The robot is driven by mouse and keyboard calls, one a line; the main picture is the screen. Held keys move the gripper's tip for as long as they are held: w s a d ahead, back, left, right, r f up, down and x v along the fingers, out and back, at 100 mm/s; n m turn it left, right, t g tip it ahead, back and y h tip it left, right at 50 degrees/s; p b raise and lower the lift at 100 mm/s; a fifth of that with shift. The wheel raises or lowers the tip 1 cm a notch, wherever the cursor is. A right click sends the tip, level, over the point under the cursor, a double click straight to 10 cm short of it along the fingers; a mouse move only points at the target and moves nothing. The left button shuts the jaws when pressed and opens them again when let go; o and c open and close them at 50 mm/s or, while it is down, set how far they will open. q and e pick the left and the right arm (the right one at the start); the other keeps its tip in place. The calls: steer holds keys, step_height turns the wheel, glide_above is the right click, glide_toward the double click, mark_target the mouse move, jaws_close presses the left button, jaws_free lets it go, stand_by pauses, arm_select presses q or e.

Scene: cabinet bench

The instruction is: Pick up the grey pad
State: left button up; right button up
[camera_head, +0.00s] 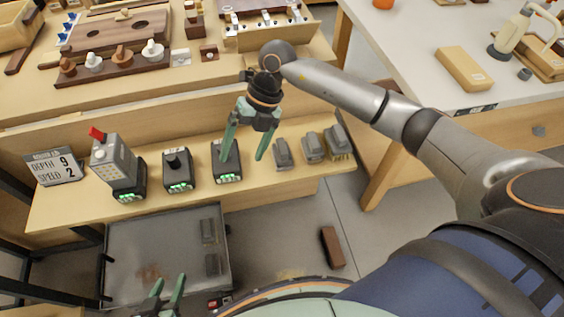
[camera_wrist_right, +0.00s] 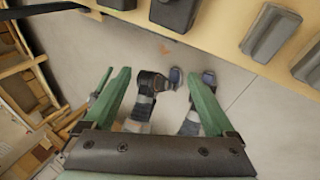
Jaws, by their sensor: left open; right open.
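Several grey blocky pads sit in a row at the right end of the lower wooden shelf: a left one (camera_head: 282,154), a middle one (camera_head: 313,148) and a right one (camera_head: 338,143). I cannot tell which one the task means. Grey pads also show along the top right of the right wrist view (camera_wrist_right: 270,32). My right gripper (camera_head: 243,156) is open with fingers pointing down, left of these pads and in front of a dark charger-like unit (camera_head: 227,166). Nothing is between its fingers. My left gripper (camera_head: 168,286) is open at the bottom edge, partly cut off.
More dark units with green lights (camera_head: 177,170) and a depth sign (camera_head: 54,167) stand on the shelf. A metal cart (camera_head: 160,240) with two dark flat pieces is below. A brown block (camera_head: 332,247) lies on the floor. The bench above holds wooden trays.

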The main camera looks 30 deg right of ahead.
mark_target(282, 146)
steer(key=w+d+m+t+h+b, duration=0.15)
steer(key=w+d+h, duration=0.3)
steer(key=d, duration=0.55)
steer(key=shift+g+h, duration=0.25)
steer(key=shift+h, duration=0.2)
steer(key=f, duration=0.3)
steer(key=d+f, duration=0.1)
steer(key=f, duration=0.1)
steer(key=shift+s+d+b, duration=0.1)
steer(key=shift+s+b, duration=0.25)
steer(key=shift+f, duration=0.7)
step_height(282, 146, down, 5)
steer(key=shift+s+r+b, duration=0.1)
steer(key=shift+s+b, duration=0.05)
steer(key=shift+b, duration=0.4)
steer(key=shift+r, duration=0.1)
jaws_close()
